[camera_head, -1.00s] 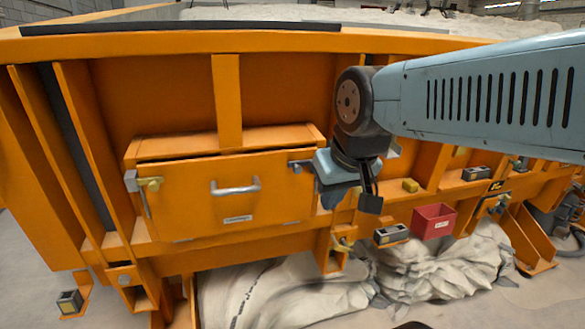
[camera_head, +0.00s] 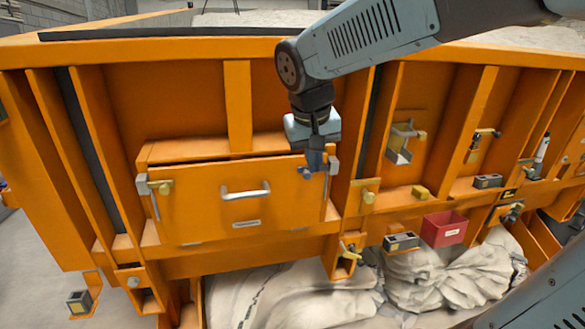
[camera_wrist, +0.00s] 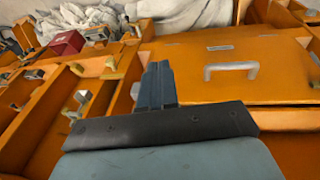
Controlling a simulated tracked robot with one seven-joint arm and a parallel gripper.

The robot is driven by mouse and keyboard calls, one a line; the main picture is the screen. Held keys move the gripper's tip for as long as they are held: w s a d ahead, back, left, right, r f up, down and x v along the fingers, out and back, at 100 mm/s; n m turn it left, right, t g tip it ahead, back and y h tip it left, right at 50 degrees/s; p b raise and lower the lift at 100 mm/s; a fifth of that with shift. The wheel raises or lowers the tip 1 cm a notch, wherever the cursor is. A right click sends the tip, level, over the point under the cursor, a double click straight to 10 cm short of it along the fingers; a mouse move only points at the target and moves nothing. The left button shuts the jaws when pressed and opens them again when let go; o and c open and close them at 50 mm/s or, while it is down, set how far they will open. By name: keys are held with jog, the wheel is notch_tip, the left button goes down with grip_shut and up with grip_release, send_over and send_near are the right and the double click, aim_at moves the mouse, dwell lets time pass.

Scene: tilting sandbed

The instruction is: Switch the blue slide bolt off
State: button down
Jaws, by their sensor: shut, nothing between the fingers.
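The blue slide bolt (camera_head: 305,173) sits at the upper right corner of the orange hatch door (camera_head: 205,207) in the head view. Only its small blue end shows clearly left of my fingers, with a grey bracket (camera_head: 334,165) on their right. My gripper (camera_head: 316,162) points down right in front of the bolt and covers its middle. Its fingers are together and empty. Whether they touch the bolt I cannot tell. In the wrist view the closed blue-grey fingers (camera_wrist: 158,85) show beside the hatch; the bolt is hidden or too unclear there.
A yellow-knobbed latch (camera_head: 163,187) sits at the hatch's left corner, and a silver handle (camera_head: 246,191) at its middle. Orange ribs stand out from the wall on both sides. A red bin (camera_head: 443,230) and other latches are to the right.

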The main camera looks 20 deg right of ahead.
aim_at(281, 163)
jog(key=w+a+h, duration=0.1)
jog(key=w+a, duration=0.2)
jog(key=w, duration=0.5)
jog(key=w+a+m+h, duration=0.1)
jog(key=w+a+h, duration=0.1)
jog(key=w, duration=0.6)
jog(key=shift+a+r+m+g, duration=0.3)
jog(key=shift+a+r+g, duration=0.15)
jog(key=shift+a, duration=0.15)
jog(key=x, duration=0.9)
jog(key=shift+w+d+f, duration=0.1)
jog(key=shift+d+f, duration=0.15)
jog(key=d, duration=0.1)
jog(key=d+f, duration=0.1)
jog(key=d, duration=0.1)
jog(key=shift+s, duration=0.2)
jog(key=shift+d+f, duration=0.2)
jog(key=shift+d, duration=0.25)
